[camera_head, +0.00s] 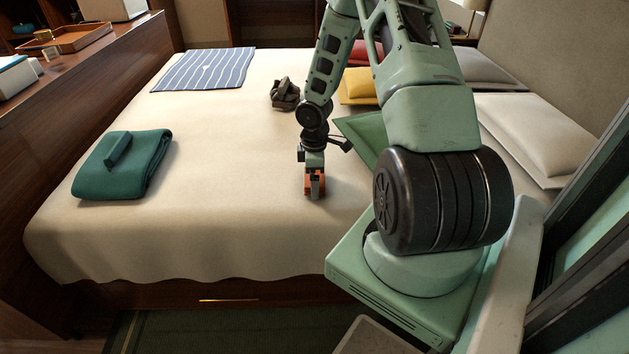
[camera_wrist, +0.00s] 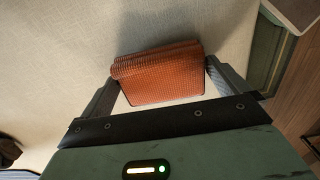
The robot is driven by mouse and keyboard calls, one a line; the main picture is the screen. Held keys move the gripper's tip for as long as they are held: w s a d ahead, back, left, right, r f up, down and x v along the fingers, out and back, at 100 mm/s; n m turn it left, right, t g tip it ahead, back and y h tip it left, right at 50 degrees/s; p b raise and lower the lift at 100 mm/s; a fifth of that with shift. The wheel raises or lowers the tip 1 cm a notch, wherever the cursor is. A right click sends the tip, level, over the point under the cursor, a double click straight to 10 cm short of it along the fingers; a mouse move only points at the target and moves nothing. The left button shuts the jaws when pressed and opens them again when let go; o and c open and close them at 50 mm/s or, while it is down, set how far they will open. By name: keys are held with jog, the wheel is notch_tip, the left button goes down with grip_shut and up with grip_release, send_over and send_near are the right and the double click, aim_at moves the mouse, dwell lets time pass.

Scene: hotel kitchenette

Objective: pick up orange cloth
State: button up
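The orange cloth (camera_wrist: 160,76) is a small, folded, ribbed piece in the wrist view, lying between the two fingers of my gripper (camera_wrist: 160,78). The fingers stand wide apart, one at each side edge of the cloth. The cloth spans nearly the whole gap, and I cannot tell whether both fingers press on it. In the head view, the orange cloth (camera_head: 310,183) shows as a small patch, partly hidden by my gripper (camera_head: 315,190). My gripper points down at the cream bed cover (camera_head: 230,170), at or just above its surface.
A folded teal cloth (camera_head: 145,160) lies at the bed's left. A striped blue cloth (camera_head: 203,70) and a crumpled dark brown cloth (camera_head: 285,94) lie farther back. Pillows, including a yellow one (camera_head: 358,86) and a white one (camera_head: 535,135), line the right. The bed's front middle is clear.

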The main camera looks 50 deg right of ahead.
jog(key=c, duration=0.6)
jog(key=shift+o, duration=0.2)
jog(key=shift+r, duration=0.1)
notch_tip(320, 180, up, 10)
jog(key=p, duration=0.3)
